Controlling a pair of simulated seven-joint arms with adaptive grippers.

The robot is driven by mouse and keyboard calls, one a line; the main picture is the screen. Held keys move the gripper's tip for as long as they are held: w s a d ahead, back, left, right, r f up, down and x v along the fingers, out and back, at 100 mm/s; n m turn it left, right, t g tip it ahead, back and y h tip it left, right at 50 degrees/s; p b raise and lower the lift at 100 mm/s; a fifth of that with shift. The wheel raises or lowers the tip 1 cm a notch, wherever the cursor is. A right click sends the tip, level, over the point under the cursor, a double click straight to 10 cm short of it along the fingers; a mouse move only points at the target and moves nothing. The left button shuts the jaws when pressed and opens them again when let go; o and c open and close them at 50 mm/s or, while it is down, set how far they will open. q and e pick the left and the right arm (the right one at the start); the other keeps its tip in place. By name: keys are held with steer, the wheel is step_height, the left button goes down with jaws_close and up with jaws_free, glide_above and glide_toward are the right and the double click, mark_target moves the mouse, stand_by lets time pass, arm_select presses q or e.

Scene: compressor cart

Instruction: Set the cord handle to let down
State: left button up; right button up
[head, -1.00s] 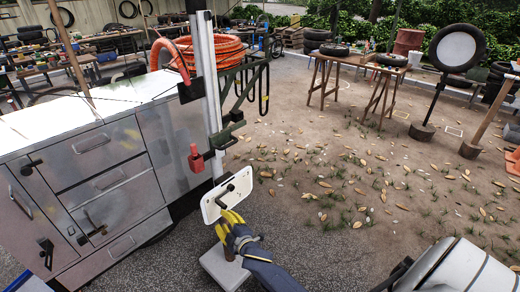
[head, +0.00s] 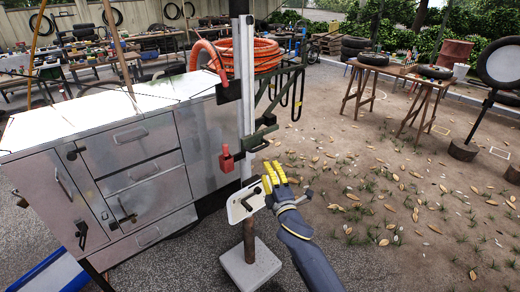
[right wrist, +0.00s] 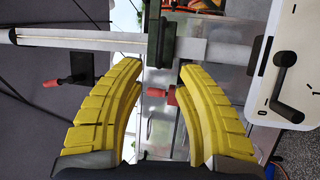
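A white plate (head: 238,211) with a black lever (head: 249,201) is mounted on the upright post (head: 246,95). I cannot tell whether this lever is the cord handle. In the right wrist view the plate (right wrist: 263,88) is at the right edge, its black lever (right wrist: 289,95) pointing down the picture. My right gripper (head: 273,175) is beside the plate, to its upper right in the head view. In the right wrist view its yellow fingers (right wrist: 161,66) are apart and empty. My left gripper is not in view.
A metal drawer cabinet (head: 145,150) stands left of the post, with an orange hose coil (head: 258,55) behind. The post's pale base block (head: 251,264) is on the ground. Leaf-strewn ground to the right is open, with wooden tables (head: 400,78) beyond.

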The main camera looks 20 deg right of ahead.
mark_target(259, 148)
steer(key=w, duration=0.4)
steer(key=w+r, duration=0.1)
steer(key=w, duration=0.3)
steer(key=w+r, duration=0.1)
steer(key=w, duration=0.2)
steer(key=shift+w, duration=0.4)
steer(key=shift+o, duration=0.4)
jaws_close()
